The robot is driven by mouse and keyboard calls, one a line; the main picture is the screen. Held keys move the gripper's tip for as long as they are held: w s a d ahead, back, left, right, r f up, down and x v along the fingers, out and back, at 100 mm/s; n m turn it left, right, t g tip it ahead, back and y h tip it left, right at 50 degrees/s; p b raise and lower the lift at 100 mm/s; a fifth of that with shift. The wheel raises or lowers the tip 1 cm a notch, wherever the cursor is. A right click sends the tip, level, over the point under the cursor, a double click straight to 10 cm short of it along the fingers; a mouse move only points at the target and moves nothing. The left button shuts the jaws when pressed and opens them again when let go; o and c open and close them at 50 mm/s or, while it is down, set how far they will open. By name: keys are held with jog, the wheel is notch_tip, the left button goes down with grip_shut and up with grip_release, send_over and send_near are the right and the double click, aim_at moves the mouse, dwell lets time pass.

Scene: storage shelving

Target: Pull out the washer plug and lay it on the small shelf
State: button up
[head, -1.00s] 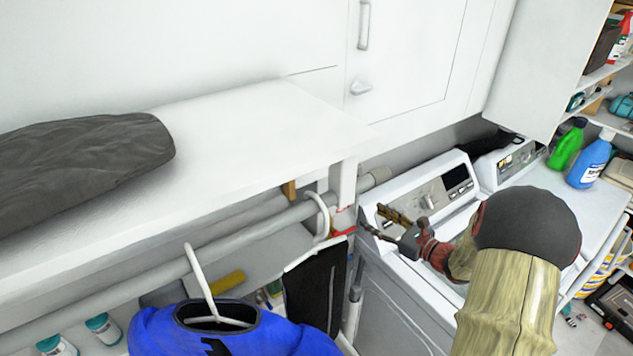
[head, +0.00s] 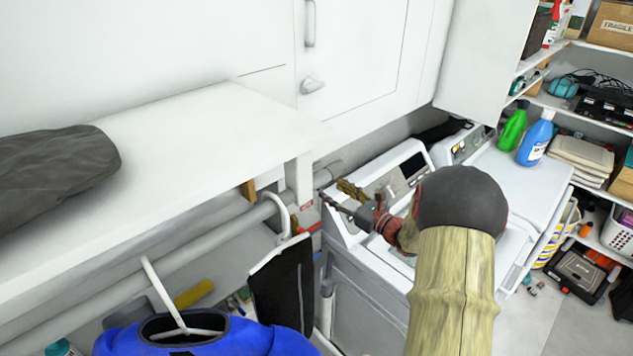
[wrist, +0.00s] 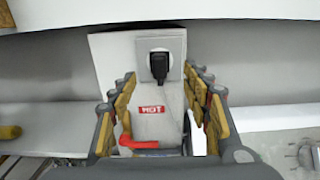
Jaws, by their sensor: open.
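The black washer plug (wrist: 158,64) sits in a white wall socket (wrist: 177,49) in the wrist view, with its cord hanging down. My gripper (wrist: 165,92) is open, its two yellow-padded fingers spread left and right below and in front of the plug, not touching it. In the head view my gripper (head: 337,197) is over the left end of the washer (head: 365,230), near the wall. The plug cannot be made out in the head view. I cannot tell which surface is the small shelf; a white shelf (head: 190,135) is at the left.
A red valve handle (wrist: 138,143) and a red "HOT" label (wrist: 152,109) are below the socket. A clothes rod (head: 235,222) with a blue garment (head: 200,340) and a black one (head: 283,285) is left of my gripper. Green (head: 513,127) and blue (head: 536,140) bottles stand at right.

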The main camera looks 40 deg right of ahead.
jog(key=shift+w+a+b, duration=0.15)
jog(key=shift+w+b, duration=0.1)
jog(key=shift+w, duration=0.85)
jog(key=shift+w+a+b, duration=0.2)
jog(key=shift+w, duration=0.85)
jog(key=shift+w+a+b, duration=0.15)
jog(key=shift+w+b, duration=0.1)
jog(key=shift+w, duration=0.85)
jog(key=shift+b, duration=0.4)
jog(key=c, duration=0.3)
grip_shut()
jog(key=shift+s, duration=0.15)
jog(key=shift+s+d, duration=0.2)
jog(key=shift+s, duration=1.25)
jog(key=shift+s+d, duration=0.2)
jog(key=shift+s, duration=1.2)
